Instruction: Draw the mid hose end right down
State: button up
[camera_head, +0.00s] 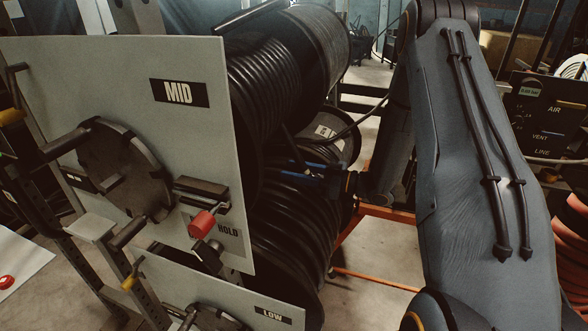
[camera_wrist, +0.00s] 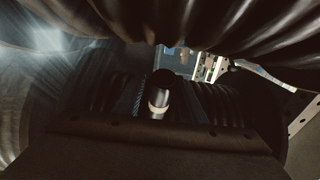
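The panel marked MID (camera_head: 179,93) stands in front of a large drum wound with black hose (camera_head: 268,95). In the head view my gripper (camera_head: 295,167) reaches leftward, low beside this drum and just above the lower reel. Its blue fingers are partly lost in shadow. A short dark strand (camera_head: 290,146) hangs near the fingertips; I cannot tell if they touch. In the wrist view a dark hose end with a pale metal band (camera_wrist: 158,97) stands at the centre, close to my gripper. Whether the fingers are closed on it is not clear.
The lower reel (camera_head: 290,225), with its LOW panel (camera_head: 265,312), lies directly beneath my gripper. A crank (camera_head: 110,170) and a red knob (camera_head: 202,224) stick out from the MID panel. An orange frame (camera_head: 385,212) runs along the floor at right. An AIR/VENT panel (camera_head: 545,115) stands far right.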

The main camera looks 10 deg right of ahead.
jog(key=shift+w+a, duration=0.1)
jog(key=shift+c, duration=0.5)
grip_shut()
jog(key=shift+f, duration=0.1)
